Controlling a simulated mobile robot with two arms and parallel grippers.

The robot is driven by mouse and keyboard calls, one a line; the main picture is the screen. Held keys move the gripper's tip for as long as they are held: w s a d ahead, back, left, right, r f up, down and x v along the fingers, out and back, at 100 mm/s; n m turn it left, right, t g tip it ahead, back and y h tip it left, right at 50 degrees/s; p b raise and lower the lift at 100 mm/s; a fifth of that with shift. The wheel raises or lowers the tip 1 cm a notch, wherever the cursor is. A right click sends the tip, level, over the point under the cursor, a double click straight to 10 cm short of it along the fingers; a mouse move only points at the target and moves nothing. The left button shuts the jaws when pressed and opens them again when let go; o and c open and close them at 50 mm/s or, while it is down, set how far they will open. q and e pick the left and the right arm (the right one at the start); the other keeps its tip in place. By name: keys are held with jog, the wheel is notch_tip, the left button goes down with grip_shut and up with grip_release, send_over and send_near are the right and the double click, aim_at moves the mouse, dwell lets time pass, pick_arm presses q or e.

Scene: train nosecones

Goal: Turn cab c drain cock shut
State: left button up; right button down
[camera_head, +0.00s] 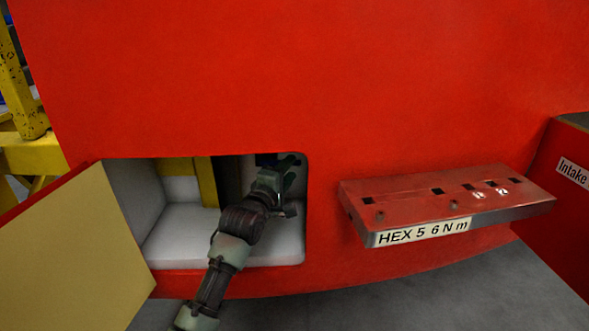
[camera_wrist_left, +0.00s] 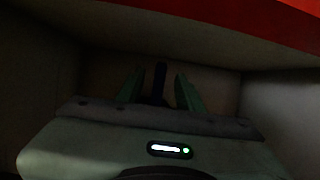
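My left arm reaches into an open compartment (camera_head: 170,222) in the red nosecone (camera_head: 300,80). My left gripper (camera_head: 288,165) is at the compartment's upper right, close to its back. In the left wrist view the two green fingers of my left gripper (camera_wrist_left: 159,90) stand apart. In the head view my gripper and shadow hide the cock. My right gripper is not in view.
The compartment's hatch door (camera_head: 75,250) hangs open at the left. A yellow upright part (camera_head: 207,182) stands inside, left of my arm. A red shelf labelled "HEX 5 6 N m" (camera_head: 420,195) juts out at the right. A red box labelled "Intake" (camera_head: 570,205) is farther right.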

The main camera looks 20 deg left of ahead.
pick_arm(q)
jog(key=shift+w+d, duration=0.1)
jog(key=shift+w, duration=1.25)
grip_shut()
jog(key=shift+f, duration=0.1)
dwell(0.3)
